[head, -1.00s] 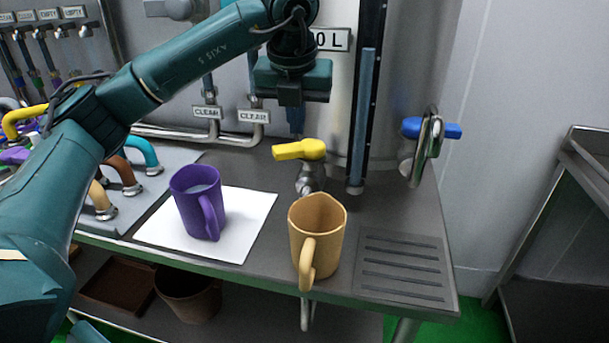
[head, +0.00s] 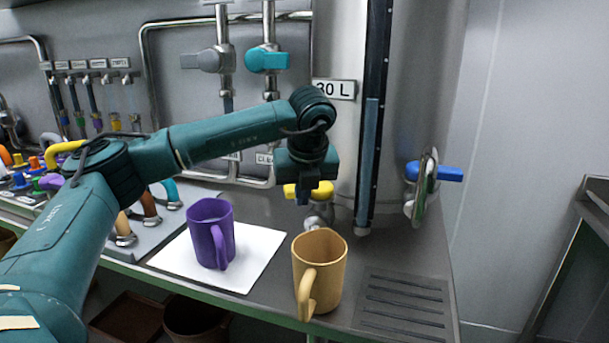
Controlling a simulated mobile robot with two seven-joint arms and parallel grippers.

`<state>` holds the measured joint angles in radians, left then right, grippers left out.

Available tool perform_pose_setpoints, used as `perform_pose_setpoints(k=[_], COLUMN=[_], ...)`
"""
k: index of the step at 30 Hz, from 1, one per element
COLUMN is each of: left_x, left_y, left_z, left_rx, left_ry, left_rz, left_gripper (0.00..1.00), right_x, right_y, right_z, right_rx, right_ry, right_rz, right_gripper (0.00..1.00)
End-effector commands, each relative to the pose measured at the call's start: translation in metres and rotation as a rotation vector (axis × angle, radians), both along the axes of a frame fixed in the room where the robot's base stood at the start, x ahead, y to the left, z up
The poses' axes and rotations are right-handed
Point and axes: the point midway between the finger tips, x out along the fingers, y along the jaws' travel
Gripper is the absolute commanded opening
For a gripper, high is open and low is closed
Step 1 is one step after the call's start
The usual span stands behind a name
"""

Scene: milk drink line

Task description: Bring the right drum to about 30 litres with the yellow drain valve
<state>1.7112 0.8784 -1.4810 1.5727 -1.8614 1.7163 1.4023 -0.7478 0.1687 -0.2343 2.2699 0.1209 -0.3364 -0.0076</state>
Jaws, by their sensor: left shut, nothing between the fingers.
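The right drum (head: 407,90) is a steel vessel with a dark-edged sight tube (head: 369,165). The blue-grey liquid column in the tube tops out near the height of the "30 L" plate (head: 345,90). The yellow drain valve (head: 323,189) sits at the drum's foot, its handle lying sideways and partly hidden by my left gripper (head: 303,198). The gripper is shut, empty and points down at the handle; whether it touches is unclear. A tan jug (head: 332,268) stands in front of the valve. My right gripper is not in view.
A purple jug (head: 202,213) stands on a white sheet (head: 262,272) to the left. A blue-handled valve (head: 445,173) juts from the drum's right side. A slotted drain grate (head: 400,310) is at front right. Teal (head: 267,60) and grey (head: 205,61) valves hang above.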

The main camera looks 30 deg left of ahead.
Motion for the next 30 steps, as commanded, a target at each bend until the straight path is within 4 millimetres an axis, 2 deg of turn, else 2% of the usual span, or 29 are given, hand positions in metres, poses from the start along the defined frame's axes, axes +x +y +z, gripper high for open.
perform_pose_setpoints(k=[2,6,12,30], left_x=[0.004,0.021,0.032,0.033], left_y=[0.005,0.02,0.03,0.034], left_z=[-0.016,-0.012,-0.013,-0.013], left_rx=[0.001,0.0,-0.001,-0.001], left_ry=[0.003,-0.001,-0.001,-0.001], left_rz=[0.001,0.003,0.001,-0.038], left_gripper=[0.0,0.0,0.0,0.0], right_x=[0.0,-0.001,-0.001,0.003], right_y=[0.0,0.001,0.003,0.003], right_z=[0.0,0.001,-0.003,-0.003], right_rx=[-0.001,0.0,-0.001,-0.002], right_ry=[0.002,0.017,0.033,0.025], right_rz=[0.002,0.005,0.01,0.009], right_gripper=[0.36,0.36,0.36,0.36])
